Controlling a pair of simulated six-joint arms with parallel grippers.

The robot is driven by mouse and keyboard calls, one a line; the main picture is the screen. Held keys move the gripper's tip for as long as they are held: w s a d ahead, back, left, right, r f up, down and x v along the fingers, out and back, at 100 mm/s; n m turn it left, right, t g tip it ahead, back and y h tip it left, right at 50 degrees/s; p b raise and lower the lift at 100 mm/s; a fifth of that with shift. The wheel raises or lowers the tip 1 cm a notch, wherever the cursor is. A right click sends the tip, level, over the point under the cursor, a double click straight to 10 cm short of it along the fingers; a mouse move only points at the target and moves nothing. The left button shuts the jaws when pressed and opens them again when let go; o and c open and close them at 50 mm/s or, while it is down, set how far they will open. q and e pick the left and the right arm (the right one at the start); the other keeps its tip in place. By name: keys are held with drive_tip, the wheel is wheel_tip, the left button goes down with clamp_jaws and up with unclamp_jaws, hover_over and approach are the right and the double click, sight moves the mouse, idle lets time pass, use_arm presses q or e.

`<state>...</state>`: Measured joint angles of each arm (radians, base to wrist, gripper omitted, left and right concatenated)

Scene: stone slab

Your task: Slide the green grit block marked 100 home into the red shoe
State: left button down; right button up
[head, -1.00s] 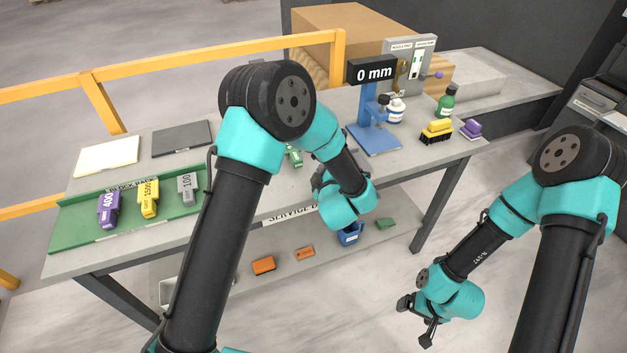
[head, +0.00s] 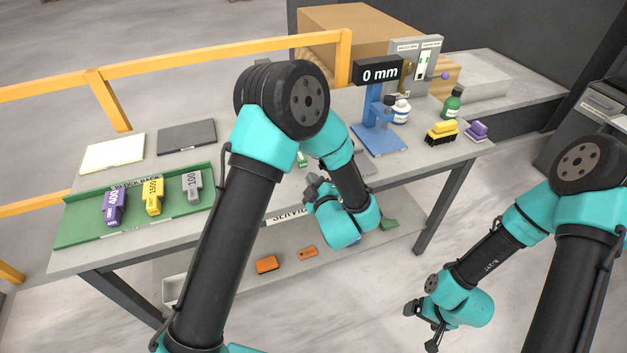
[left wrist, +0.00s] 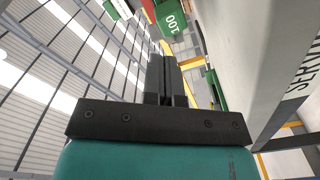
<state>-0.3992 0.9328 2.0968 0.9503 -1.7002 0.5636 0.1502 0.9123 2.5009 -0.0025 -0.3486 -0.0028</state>
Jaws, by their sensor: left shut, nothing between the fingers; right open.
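The green block marked 100 (left wrist: 174,16) shows at the top of the left wrist view, ahead of the fingers. A red part, apparently the shoe (left wrist: 149,10), adjoins its left side; I cannot tell how deep the block sits. In the head view only a small bit of green (head: 302,159) shows beside my left arm, and the red shoe is hidden. My left gripper (head: 314,186) is shut and empty at the bench's front edge; its fingers (left wrist: 166,75) point toward the block, apart from it. My right gripper (head: 424,325) is open and empty, low on the right.
A green rack (head: 82,232) holds purple, yellow and grey blocks on the left. A blue gauge stand (head: 379,138) reading 0 mm, bottles and brushes stand at the right. Orange blocks (head: 267,264) lie on the lower shelf. A yellow rail (head: 200,62) runs behind.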

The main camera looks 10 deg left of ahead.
sight(303, 160)
use_arm(q)
drive_tip(key=shift+x, duration=2.95)
drive_tip(key=shift+x, duration=2.2)
drive_tip(key=shift+s, duration=0.15)
drive_tip(key=shift+v, duration=1.4)
drive_tip(key=shift+d, duration=0.15)
drive_tip(key=v, duration=1.7)
drive_tip(key=shift+s, duration=0.1)
